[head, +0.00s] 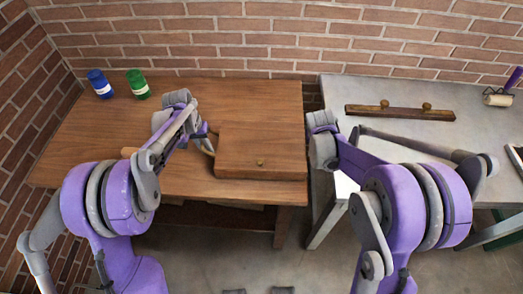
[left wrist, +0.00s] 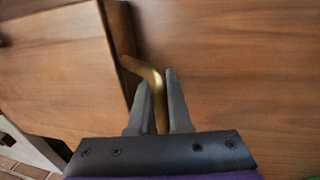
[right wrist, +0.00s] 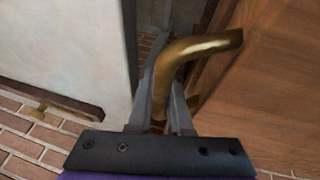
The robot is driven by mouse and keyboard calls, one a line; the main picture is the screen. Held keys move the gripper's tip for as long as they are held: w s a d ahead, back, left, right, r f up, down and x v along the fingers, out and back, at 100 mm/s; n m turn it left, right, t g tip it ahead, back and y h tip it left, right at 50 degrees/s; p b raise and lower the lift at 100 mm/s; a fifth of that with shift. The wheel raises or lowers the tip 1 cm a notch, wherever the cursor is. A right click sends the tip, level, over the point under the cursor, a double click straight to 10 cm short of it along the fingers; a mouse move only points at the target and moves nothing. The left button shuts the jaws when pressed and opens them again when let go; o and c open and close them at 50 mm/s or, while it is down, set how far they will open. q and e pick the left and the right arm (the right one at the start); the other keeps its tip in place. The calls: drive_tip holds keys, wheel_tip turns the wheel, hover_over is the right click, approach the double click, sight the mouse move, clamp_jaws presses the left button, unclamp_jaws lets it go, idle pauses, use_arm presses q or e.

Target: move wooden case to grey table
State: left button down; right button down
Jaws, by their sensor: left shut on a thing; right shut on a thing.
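The wooden case (head: 262,140) is a flat brown box with a small brass knob on its front. It is at the right end of the brown wooden table (head: 90,150). My left gripper (head: 207,138) is shut on a brass handle (left wrist: 150,75) on the case's left side. My right gripper (right wrist: 165,110) is shut on the other brass handle (right wrist: 195,48) on the case's right side; in the head view my right arm hides most of it. The grey table (head: 400,92) stands to the right, across a narrow gap.
A wooden bar with two knobs (head: 400,112) lies on the grey table. A roller with a purple handle (head: 498,98) is at its far right. A blue bottle (head: 99,84) and a green bottle (head: 137,84) stand at the back left. A brick wall runs behind.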

use_arm(q)
drive_tip(key=shift+w+r, duration=0.1)
drive_tip(key=shift+r, duration=0.05)
use_arm(e)
drive_tip(key=shift+r, duration=0.15)
idle(0.6)
